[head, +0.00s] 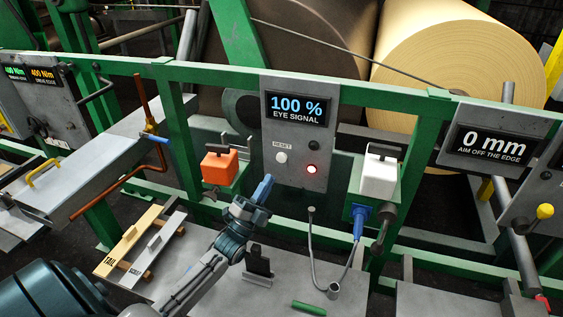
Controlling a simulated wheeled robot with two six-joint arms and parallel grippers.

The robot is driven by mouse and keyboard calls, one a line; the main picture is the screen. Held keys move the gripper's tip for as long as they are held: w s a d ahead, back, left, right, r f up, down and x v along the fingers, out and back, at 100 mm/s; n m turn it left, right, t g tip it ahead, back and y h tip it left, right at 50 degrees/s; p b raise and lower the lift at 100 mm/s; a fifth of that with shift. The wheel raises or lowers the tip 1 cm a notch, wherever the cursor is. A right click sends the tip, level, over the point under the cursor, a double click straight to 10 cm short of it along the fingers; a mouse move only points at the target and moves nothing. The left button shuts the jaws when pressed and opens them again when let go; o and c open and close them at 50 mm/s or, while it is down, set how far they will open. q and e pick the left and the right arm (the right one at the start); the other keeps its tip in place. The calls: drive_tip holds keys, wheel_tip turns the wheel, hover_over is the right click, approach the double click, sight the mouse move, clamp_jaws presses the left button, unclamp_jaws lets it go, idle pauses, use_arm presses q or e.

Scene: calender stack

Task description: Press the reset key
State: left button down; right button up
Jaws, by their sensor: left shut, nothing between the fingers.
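The reset key (281,157) is a round white button under the label RESET, on a grey upright panel (300,185) in the middle of the head view. Above it a display (299,108) reads "100 % EYE SIGNAL". My left gripper (266,181) is shut and empty, with blue-tipped fingers pointing up toward the panel. In the picture its tip is a little below and left of the key, apart from it. The depth between tip and panel is hard to judge. My right gripper is not in view.
A lit red lamp (312,169) and a black knob (314,145) are right of the key. An orange box (220,168) stands left of the panel, a white box (378,176) right.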

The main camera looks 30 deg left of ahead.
sight(281, 158)
use_arm(q)
drive_tip(key=shift+y, duration=0.3)
drive_tip(key=w+b, duration=0.1)
drive_tip(key=w, duration=0.1)
drive_tip(key=w+a+b, duration=0.1)
drive_tip(key=w, duration=0.1)
drive_tip(key=w+b, duration=0.1)
drive_tip(key=w, duration=0.1)
drive_tip(key=shift+a, duration=0.3)
idle(1.0)
drive_tip(key=shift+w, duration=0.1)
idle(0.4)
drive_tip(key=shift+w+a, duration=0.1)
drive_tip(key=shift+w, duration=0.25)
